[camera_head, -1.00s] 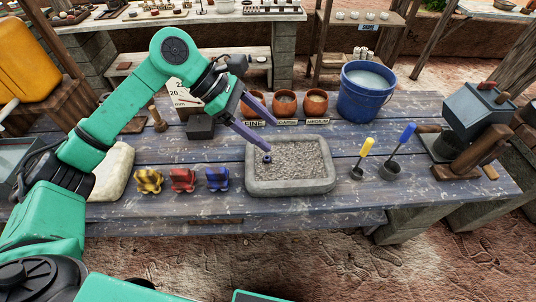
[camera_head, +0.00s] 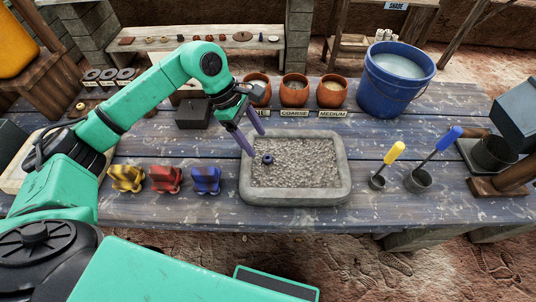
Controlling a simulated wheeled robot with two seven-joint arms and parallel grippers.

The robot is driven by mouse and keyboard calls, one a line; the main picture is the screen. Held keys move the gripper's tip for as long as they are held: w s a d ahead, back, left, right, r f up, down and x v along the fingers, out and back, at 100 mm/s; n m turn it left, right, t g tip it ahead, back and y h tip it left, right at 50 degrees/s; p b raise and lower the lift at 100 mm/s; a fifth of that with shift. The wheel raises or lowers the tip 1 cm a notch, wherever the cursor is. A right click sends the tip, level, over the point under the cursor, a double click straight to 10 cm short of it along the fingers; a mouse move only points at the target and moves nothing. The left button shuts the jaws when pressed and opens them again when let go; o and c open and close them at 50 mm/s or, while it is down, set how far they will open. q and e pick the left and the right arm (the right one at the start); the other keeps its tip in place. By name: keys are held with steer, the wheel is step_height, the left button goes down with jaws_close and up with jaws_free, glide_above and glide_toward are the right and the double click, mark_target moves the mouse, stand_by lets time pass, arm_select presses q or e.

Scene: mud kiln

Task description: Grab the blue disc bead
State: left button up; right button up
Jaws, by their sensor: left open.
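The blue disc bead (camera_head: 267,159), small, dark blue and with a hole, lies on the gravel in the grey stone tray (camera_head: 341,170), near its left back part. My left gripper (camera_head: 252,142) is open, its two purple fingers pointing down over the tray's back left corner. The fingertips are just behind and left of the bead, and nothing is between them. I cannot tell their exact height above the gravel. My right gripper is not in view.
Yellow, red and blue stands (camera_head: 166,179) sit left of the tray. Clay pots (camera_head: 294,91) labelled by grade and a blue water bucket (camera_head: 395,80) stand behind.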

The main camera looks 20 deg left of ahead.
mark_target(264, 157)
arm_select(q)
steer(key=p+x, duration=0.2)
steer(key=x, duration=0.4)
steer(key=shift+d+f+p, duration=0.1)
steer(key=shift+f+p, duration=0.15)
steer(key=shift+p, duration=0.1)
steer(key=shift+f, duration=0.2)
jaws_close()
